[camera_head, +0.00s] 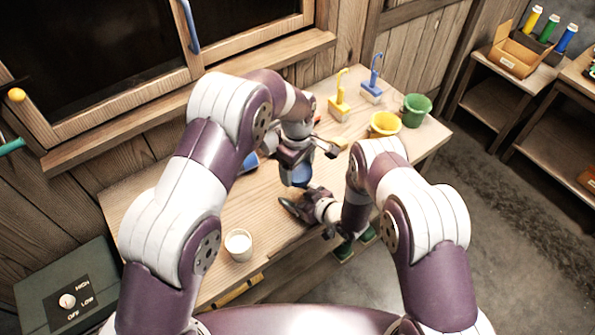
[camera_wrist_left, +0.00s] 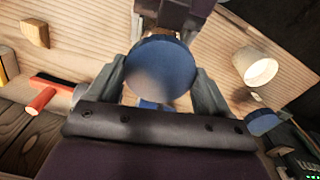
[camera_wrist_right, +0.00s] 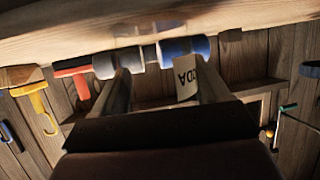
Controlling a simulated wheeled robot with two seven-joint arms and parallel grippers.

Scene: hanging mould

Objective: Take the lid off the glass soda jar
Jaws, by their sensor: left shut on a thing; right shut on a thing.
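A round blue lid (camera_wrist_left: 160,70) sits between the fingers of my left gripper (camera_wrist_left: 165,88), which is shut on it from above. In the head view my left gripper (camera_head: 297,160) is over the table's middle, with a blue part (camera_head: 298,174) just below it. My right gripper (camera_head: 304,200) comes in low from the right, just below the left one. In the right wrist view a pale label with dark letters, part of the soda jar (camera_wrist_right: 187,82), shows between its fingers (camera_wrist_right: 162,85). Most of the jar is hidden, so I cannot tell whether lid and jar touch.
A white cup (camera_head: 238,245) stands at the table's near left. Another blue object (camera_head: 250,162) is left of my left gripper. The near table top is mostly clear.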

